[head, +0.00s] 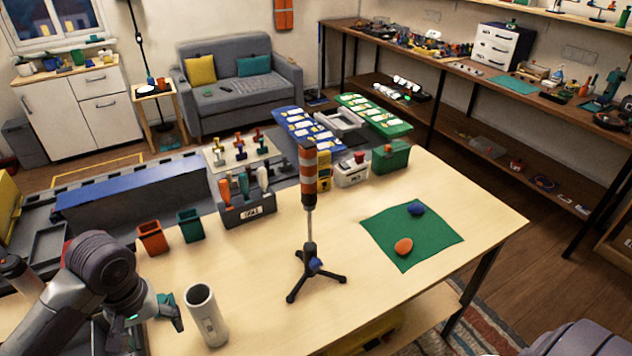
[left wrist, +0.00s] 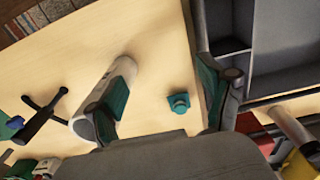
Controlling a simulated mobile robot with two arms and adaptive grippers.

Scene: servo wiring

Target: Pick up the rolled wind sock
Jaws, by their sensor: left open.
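My left gripper (head: 172,312) is at the table's near left, well apart from the striped sock. In the left wrist view its two teal-padded fingers (left wrist: 164,92) are spread, with nothing held. An open white tube (head: 206,316) stands just right of this gripper; it also shows in the left wrist view (left wrist: 122,80), partly behind one finger. The striped sock is not clearly visible there. My right gripper is out of view.
A small teal piece (left wrist: 180,103) lies on the table between the finger lines. Orange (head: 152,238) and teal (head: 189,225) cups and a tool holder (head: 248,211) stand behind. A green mat (head: 435,242) lies right. The table's front middle is clear.

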